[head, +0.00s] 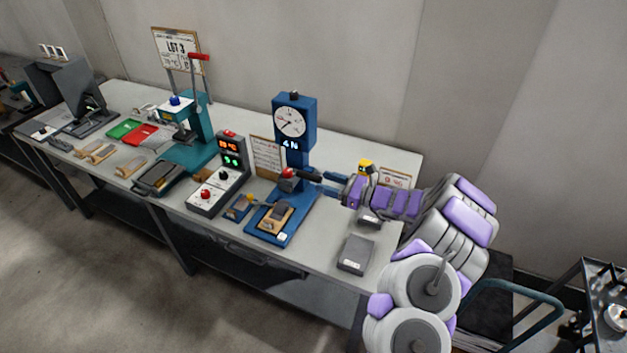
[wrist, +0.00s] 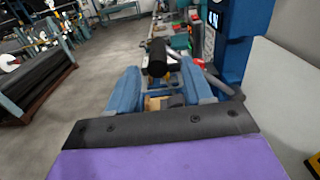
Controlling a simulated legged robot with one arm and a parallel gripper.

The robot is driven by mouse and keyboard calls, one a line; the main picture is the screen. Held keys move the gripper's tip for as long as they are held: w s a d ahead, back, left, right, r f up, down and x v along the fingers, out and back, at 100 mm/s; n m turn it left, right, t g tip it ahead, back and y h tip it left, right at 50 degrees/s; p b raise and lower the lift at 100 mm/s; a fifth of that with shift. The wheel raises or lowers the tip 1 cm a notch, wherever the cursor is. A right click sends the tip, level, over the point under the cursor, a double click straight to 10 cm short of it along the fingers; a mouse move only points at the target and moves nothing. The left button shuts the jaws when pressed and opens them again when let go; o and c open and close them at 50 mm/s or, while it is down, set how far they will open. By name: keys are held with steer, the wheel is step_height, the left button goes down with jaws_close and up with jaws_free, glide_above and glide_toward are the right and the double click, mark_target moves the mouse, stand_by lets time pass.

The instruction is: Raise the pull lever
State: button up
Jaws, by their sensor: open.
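The blue press (head: 295,125) with a round dial stands upright on the table in the head view; its column also fills the upper right of the wrist view (wrist: 232,40). A pull lever with a black grip (wrist: 157,57) shows in the wrist view, the grip between or just beyond my blue fingertips. A grey bar runs beside it toward the press. My gripper (head: 323,182) is open and reaches in from the right, close to the press column. Contact between fingers and grip cannot be told. A red knob (head: 287,173) shows just left of the fingertips.
A control box (head: 218,180) with lit displays and a teal press (head: 202,130) with a red handle (head: 199,57) stand to the left. A grey block (head: 356,254) lies near the front edge. A wall is behind the table. A cart (head: 605,300) stands at the right.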

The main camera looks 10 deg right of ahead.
mark_target(313, 178)
steer(key=x, duration=0.5)
steer(key=shift+a, duration=0.1)
steer(key=shift+c, duration=0.5)
jaws_close()
